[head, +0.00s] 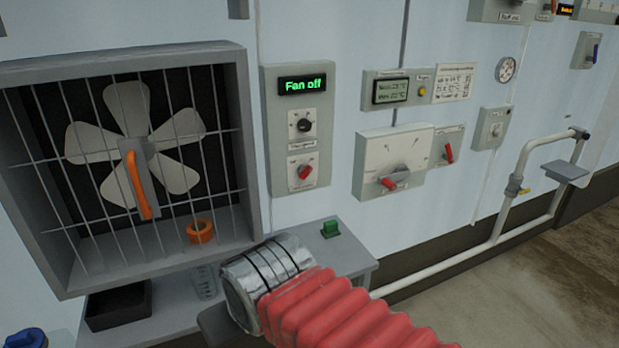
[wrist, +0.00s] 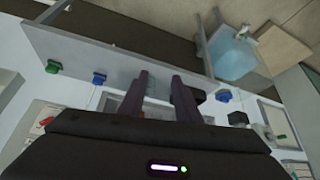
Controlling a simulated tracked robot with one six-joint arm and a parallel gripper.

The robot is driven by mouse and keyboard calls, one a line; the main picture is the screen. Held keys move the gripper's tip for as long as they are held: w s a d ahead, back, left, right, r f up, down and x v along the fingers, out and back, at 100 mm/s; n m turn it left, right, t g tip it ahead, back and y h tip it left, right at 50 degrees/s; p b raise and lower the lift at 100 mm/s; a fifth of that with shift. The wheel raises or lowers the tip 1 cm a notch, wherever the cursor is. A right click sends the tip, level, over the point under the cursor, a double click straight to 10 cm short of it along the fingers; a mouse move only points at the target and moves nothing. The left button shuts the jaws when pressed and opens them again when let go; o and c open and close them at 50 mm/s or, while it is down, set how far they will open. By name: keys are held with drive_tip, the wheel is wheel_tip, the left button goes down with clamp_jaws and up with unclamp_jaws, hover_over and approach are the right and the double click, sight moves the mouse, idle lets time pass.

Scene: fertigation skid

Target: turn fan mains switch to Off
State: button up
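The fan panel (head: 270,140) is a grey box right of the caged fan (head: 135,140). In the head view only my silver cuff and red sleeve show, below the panel; the fingers are hidden.
A white box with a red handle (head: 395,178) and a smaller red switch (head: 448,152) are to the right. A grey shelf (head: 350,258) lies below the panel, with a green block (head: 330,229) on it. A white pipe (head: 450,268) runs low along the wall.

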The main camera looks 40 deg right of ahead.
drive_tip(key=w+d+r+m+t+h, duration=0.1)
drive_tip(key=w+d+m+t+h, duration=0.15)
drive_tip(key=w+d, duration=0.65)
drive_tip(key=m+t+h, duration=0.2)
drive_tip(key=m+t, duration=0.7)
approach(307, 174)
drive_tip(key=v, duration=0.5)
drive_tip(key=shift+s+a, duration=0.1)
drive_tip(key=shift+s, duration=0.15)
drive_tip(key=x, duration=1.4)
drive_tip(key=shift+f, duration=0.1)
drive_tip(key=shift+c, duration=0.5)
